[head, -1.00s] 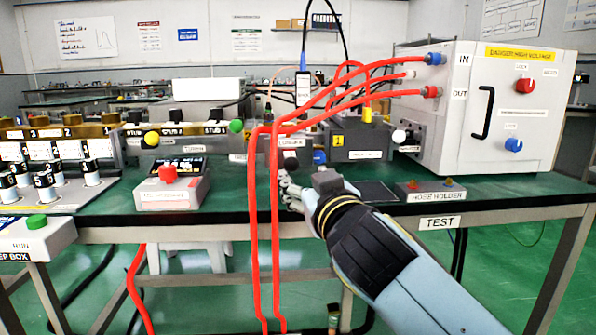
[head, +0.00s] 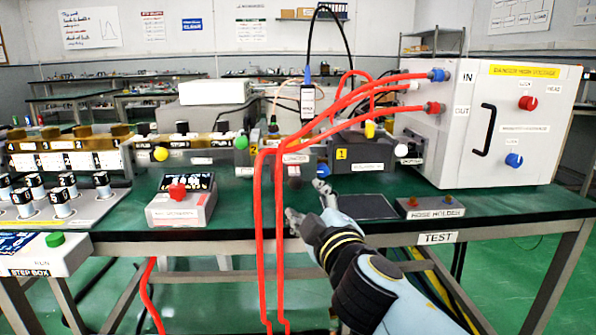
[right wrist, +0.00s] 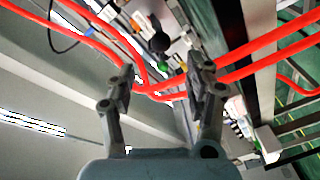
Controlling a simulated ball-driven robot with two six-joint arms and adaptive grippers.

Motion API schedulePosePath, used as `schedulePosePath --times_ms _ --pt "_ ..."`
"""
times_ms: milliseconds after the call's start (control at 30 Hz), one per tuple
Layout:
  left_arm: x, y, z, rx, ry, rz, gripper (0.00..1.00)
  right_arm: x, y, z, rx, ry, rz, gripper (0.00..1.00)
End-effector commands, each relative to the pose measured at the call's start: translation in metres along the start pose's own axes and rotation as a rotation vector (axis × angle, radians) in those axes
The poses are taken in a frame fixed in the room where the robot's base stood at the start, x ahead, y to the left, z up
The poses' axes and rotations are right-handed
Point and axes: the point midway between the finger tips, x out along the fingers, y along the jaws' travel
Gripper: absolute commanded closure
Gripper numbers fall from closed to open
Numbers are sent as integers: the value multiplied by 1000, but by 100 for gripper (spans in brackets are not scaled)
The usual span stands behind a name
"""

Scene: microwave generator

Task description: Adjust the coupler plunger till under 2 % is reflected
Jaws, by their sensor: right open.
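A black round knob (head: 295,183) sits at the front of the middle unit on the bench, under a small blurred label (head: 295,158); it seems to be the coupler plunger, but I cannot be sure. A black ball knob (right wrist: 160,41) also shows in the right wrist view, beyond the fingers. My right gripper (head: 306,202) is open and empty, in front of and slightly right of the black knob, apart from it. Its spread fingers also show in the right wrist view (right wrist: 167,75). My left gripper is not in view.
Red hoses (head: 280,210) hang over the bench front just left of my right gripper and cross the right wrist view. A white high-voltage cabinet (head: 545,130) and a hose holder (head: 430,208) stand at right. A dark flat pad (head: 365,206) lies behind the arm.

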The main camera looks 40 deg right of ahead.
Motion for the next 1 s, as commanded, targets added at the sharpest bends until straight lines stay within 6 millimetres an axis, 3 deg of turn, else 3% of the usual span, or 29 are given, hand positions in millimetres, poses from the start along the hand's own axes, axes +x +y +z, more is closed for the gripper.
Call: schedulePosePath --times_ms 300,500,900,1000 --pt "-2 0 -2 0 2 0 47 62 0 1 5 0 2 47" --pt "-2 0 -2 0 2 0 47 90 -1 1 7 -1 1 47" --pt "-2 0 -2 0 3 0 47 99 -1 1 8 -1 0 47" --pt "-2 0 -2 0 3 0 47 98 -1 1 8 -1 0 60"
